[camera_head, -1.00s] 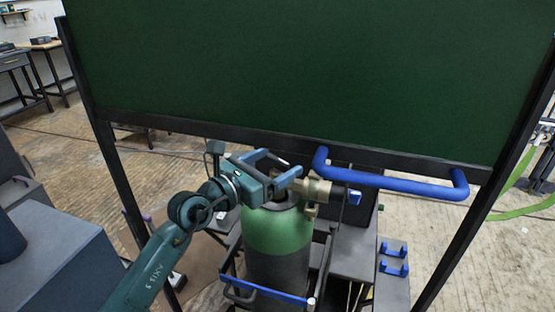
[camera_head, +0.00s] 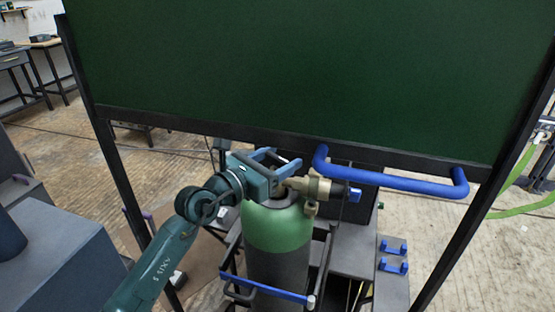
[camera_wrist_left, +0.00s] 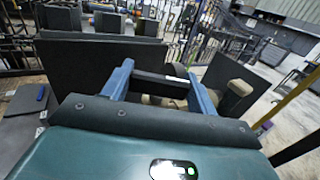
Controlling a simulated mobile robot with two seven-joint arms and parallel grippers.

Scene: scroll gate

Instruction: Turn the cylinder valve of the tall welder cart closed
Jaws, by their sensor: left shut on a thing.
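The gas cylinder (camera_head: 278,228), with a green shoulder and grey body, stands upright on the welder cart, under the green screen. Its brass valve (camera_head: 316,188) sits on top, with a dark part and a blue-tipped end to the right. My left gripper (camera_head: 280,165) is at the valve's left side, shut on the valve handle. In the left wrist view, a dark piece (camera_wrist_left: 160,84) spans between the two blue fingers, with tan valve parts (camera_wrist_left: 240,88) beyond. The fingers hide most of the handle, so its turn angle cannot be told. My right gripper is not in view.
A dark green screen (camera_head: 300,70) in a black frame hangs close above the gripper. Its blue handle bar (camera_head: 395,180) juts out to the right. A blue cart rail (camera_head: 265,290) crosses the cylinder's front. A grey cabinet (camera_head: 65,260) stands at left.

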